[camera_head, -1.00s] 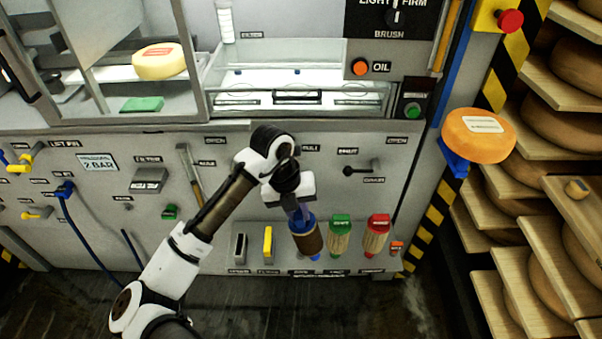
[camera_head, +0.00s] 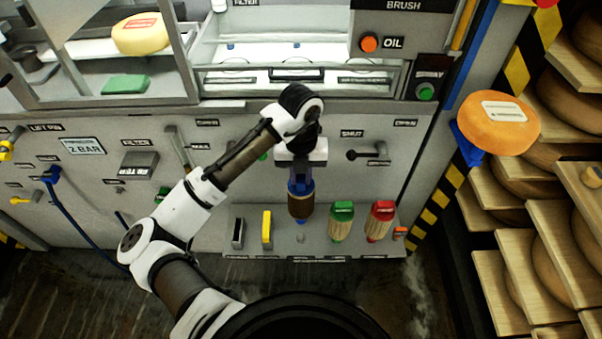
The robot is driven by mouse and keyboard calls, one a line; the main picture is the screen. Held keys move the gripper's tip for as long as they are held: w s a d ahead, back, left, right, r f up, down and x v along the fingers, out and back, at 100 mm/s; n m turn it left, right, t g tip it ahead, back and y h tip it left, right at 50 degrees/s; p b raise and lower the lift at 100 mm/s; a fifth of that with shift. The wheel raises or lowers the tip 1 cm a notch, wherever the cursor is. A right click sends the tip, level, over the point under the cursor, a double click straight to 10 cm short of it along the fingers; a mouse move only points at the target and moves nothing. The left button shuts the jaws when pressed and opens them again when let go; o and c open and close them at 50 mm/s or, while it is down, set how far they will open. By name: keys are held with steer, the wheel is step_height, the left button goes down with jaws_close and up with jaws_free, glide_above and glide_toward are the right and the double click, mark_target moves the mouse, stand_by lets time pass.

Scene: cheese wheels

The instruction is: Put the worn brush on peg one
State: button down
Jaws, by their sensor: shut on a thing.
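My gripper (camera_head: 300,172) is shut on a brush with a blue top and dark brown bristles (camera_head: 301,206). The brush hangs upright, bristles down, in front of the rack panel. A small peg (camera_head: 300,238) shows just below it, apart from the bristles. A green-topped brush (camera_head: 341,221) and a red-topped brush (camera_head: 380,221) with paler bristles stand on the rack (camera_head: 270,251) to the right. The labels under the rack are too small to read, so I cannot tell which peg is one.
A black-and-grey item (camera_head: 238,233) and a yellow one (camera_head: 267,230) stand at the rack's left. A handle (camera_head: 368,153) juts out at upper right. An orange cheese wheel (camera_head: 497,122) sits on a blue holder further right. Wooden shelves (camera_head: 500,290) stand beyond.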

mark_target(301, 203)
steer(key=shift+f+b, duration=2.35)
steer(key=shift+f, duration=0.6)
steer(key=shift+f+b, duration=3.05)
steer(key=shift+f, duration=0.25)
steer(key=c, duration=1.2)
jaws_free()
step_height(301, 203, up, 14)
steer(key=shift+f+p, duration=0.1)
steer(key=shift+p, duration=0.35)
